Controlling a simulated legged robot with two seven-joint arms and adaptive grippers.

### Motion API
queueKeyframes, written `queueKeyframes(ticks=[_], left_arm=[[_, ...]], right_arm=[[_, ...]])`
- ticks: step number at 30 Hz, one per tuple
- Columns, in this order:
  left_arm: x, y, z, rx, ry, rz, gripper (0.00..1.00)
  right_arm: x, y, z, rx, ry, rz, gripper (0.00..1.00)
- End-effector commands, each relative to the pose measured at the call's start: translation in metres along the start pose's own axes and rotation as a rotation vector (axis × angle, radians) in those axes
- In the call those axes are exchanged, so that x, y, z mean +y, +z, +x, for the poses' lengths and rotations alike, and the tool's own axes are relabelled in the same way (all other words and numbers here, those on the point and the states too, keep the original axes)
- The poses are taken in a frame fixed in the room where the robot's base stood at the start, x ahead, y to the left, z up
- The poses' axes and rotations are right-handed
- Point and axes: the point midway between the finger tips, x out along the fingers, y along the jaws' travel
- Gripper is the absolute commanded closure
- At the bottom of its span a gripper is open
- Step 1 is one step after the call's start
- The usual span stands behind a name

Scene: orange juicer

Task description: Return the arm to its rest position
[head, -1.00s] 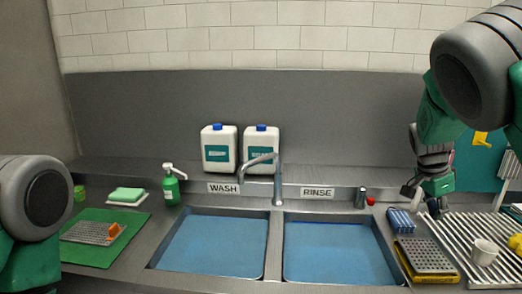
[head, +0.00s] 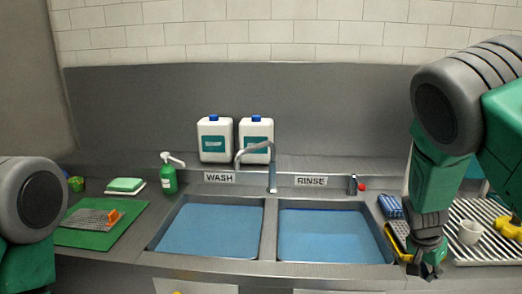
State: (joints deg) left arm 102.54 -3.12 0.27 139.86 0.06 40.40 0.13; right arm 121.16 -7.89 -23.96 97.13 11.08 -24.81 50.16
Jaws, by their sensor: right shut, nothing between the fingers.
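My right gripper (head: 428,266) hangs pointing down at the front edge of the counter, right of the rinse basin. It is shut and empty. It covers part of the dark grater with yellow edging (head: 398,238) behind it. My left arm (head: 30,205) shows at the left edge, but its gripper is out of view.
Wash (head: 212,230) and rinse (head: 330,237) basins sit mid-counter with a faucet (head: 271,170) between. A ribbed drainboard (head: 500,247) at right holds a white cup (head: 470,232) and a yellow thing (head: 508,228). A green mat (head: 125,232) with a grater (head: 86,217) lies left.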

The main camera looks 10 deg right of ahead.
Motion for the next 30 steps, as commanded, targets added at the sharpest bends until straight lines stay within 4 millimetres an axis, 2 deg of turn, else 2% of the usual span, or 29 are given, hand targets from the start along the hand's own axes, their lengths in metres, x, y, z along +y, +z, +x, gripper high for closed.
queueKeyframes(ticks=[1, 3, 5, 6, 8, 9, 13, 15, 18, 22, 30], left_arm=[[0.000, 0.001, 0.010, 0.000, 0.000, 0.000, 0.54], [0.000, 0.001, 0.019, 0.000, 0.000, 0.000, 0.54], [0.000, 0.002, 0.028, 0.000, 0.000, 0.000, 0.54], [0.000, 0.002, 0.035, 0.000, 0.000, 0.000, 0.54], [0.000, 0.003, 0.044, 0.000, 0.000, 0.000, 0.54], [0.000, 0.003, 0.050, 0.000, 0.000, 0.000, 0.54], [0.001, 0.004, 0.069, 0.000, 0.000, 0.000, 0.54], [0.001, 0.004, 0.077, 0.000, 0.000, 0.000, 0.54], [0.001, 0.005, 0.085, 0.000, 0.000, 0.000, 0.54], [0.001, 0.005, 0.090, 0.000, 0.000, 0.000, 0.54], [0.001, 0.005, 0.089, 0.000, 0.000, 0.000, 0.54]], right_arm=[[0.009, 0.022, 0.028, -0.013, 0.006, -0.063, 1.00], [0.023, 0.054, 0.061, -0.025, -0.001, -0.178, 1.00], [0.038, 0.088, 0.091, -0.039, -0.012, -0.295, 1.00], [0.050, 0.112, 0.109, -0.049, -0.024, -0.376, 1.00], [0.067, 0.148, 0.132, -0.066, -0.048, -0.501, 1.00], [0.080, 0.173, 0.145, -0.078, -0.067, -0.583, 1.00], [0.121, 0.252, 0.171, -0.116, -0.150, -0.841, 1.00], [0.140, 0.287, 0.175, -0.132, -0.201, -0.955, 1.00], [0.161, 0.323, 0.173, -0.146, -0.268, -1.079, 1.00], [0.174, 0.347, 0.167, -0.152, -0.323, -1.166, 1.00], [0.176, 0.351, 0.164, -0.148, -0.337, -1.184, 1.00]])
